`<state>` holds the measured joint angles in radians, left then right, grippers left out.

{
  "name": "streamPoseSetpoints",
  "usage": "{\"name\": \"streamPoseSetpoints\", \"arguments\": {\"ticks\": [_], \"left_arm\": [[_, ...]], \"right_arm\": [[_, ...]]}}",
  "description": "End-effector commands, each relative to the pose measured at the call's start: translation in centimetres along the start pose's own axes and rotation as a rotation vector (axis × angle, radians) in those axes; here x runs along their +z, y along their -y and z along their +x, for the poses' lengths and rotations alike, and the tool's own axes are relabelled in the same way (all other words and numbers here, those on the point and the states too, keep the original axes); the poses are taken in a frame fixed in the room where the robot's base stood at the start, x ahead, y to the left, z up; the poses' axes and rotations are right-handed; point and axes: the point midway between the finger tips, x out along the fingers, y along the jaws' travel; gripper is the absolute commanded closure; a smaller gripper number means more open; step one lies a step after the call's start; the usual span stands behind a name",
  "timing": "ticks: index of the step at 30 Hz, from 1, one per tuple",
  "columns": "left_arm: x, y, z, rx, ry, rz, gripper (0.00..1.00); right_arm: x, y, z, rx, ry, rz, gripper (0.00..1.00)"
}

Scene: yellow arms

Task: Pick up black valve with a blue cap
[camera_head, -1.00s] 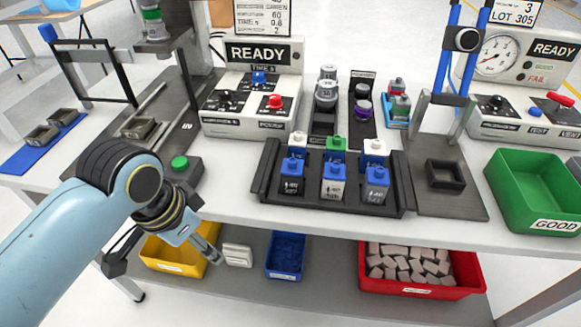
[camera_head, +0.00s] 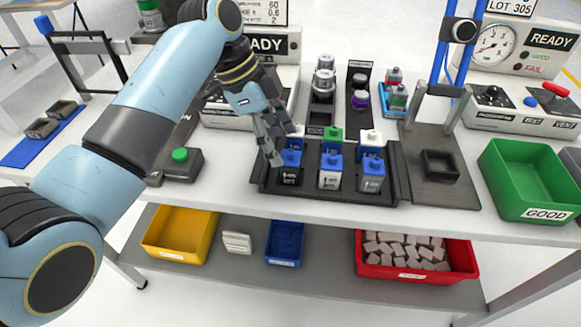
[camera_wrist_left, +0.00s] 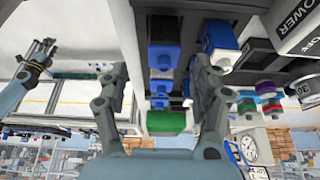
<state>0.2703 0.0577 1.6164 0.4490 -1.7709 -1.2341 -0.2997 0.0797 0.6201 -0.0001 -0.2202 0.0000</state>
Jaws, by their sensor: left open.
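The black valve with a blue cap (camera_head: 289,176) stands upright in the front left slot of the black tray (camera_head: 330,198), in the head view. My left gripper (camera_head: 284,147) is open and points down just above its cap, with one finger at its left side. Contact cannot be told. In the left wrist view, the open fingers (camera_wrist_left: 158,82) frame several blue-capped pieces and a green cap (camera_wrist_left: 165,122); which one is the black valve is unclear. What seems to be my right gripper (camera_wrist_left: 42,52) shows small at the left edge there.
Beside the valve stand a grey blue-capped valve (camera_head: 330,172) and another (camera_head: 372,177), with green- and white-capped ones behind. A green bin (camera_head: 528,185) is right, a green button box (camera_head: 181,165) left. Yellow, blue and red bins sit on the lower shelf.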

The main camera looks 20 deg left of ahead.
Motion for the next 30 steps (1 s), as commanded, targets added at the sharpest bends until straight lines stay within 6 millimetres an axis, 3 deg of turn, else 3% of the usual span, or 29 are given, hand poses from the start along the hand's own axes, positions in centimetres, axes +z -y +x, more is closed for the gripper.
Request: {"name": "streamPoseSetpoints", "arguments": {"ticks": [5,12,21,30], "left_arm": [[-0.1,0.1,1.5,0.003,0.000,-0.003,0.35],[-0.1,0.4,5.1,0.001,0.001,-0.002,0.35],[0.0,0.4,5.8,-0.001,0.002,-0.002,0.35],[0.0,0.4,5.8,-0.001,0.002,-0.002,0.73]], "right_arm": [[0.0,0.0,-0.2,0.000,0.000,0.000,0.60],[0.0,0.0,-0.5,0.000,0.000,0.000,0.60],[0.0,0.0,-0.5,0.000,0.000,0.000,0.60],[0.0,0.0,-0.5,0.000,0.000,0.000,0.60]]}}
